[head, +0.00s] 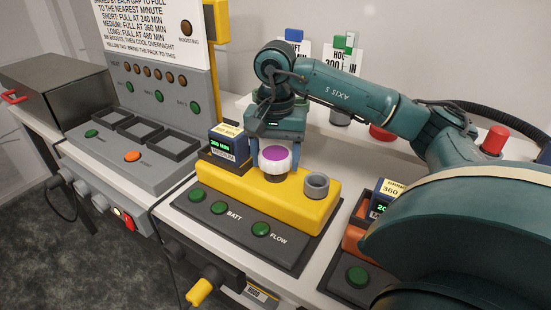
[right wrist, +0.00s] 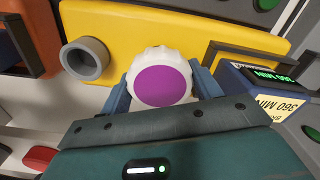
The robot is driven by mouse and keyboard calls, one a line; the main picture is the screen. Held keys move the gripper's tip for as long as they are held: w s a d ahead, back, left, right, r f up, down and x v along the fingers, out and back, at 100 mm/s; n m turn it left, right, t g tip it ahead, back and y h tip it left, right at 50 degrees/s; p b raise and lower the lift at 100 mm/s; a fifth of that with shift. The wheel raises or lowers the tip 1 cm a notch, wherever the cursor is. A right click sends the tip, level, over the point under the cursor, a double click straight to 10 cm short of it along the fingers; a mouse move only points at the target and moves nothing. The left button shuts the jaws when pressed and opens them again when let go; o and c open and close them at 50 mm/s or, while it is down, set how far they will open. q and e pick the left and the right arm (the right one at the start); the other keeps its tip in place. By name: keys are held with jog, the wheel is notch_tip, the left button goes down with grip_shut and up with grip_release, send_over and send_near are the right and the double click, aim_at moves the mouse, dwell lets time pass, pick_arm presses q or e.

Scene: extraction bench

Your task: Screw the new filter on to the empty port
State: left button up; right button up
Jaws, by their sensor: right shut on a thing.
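In the right wrist view the filter's ribbed white rim and purple face (right wrist: 160,86) sit between the fingers. I cannot tell whether the filter touches the block or is the new one. A grey, open, ring-shaped port (head: 316,186) stands bare at the block's right part; it also shows in the right wrist view (right wrist: 85,59). My left gripper is not in view.
Another pack (head: 388,194) is to the right, partly behind my arm. A charger with empty bays (head: 135,130) is at left. Green buttons (head: 261,229) line the block's front.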

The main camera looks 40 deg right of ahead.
jog(key=m, duration=0.3)
jog(key=m+p, duration=0.1)
jog(key=m, duration=0.3)
jog(key=shift+m, duration=0.4)
jog(key=m, duration=0.4)
jog(key=shift+m+p, duration=0.3)
jog(key=shift+p, duration=0.05)
jog(key=m, duration=0.3)
jog(key=m+p, duration=0.1)
jog(key=m, duration=0.5)
jog(key=m+p, duration=0.1)
jog(key=m, duration=0.3)
jog(key=shift+m, duration=0.4)
jog(key=o, duration=1.1)
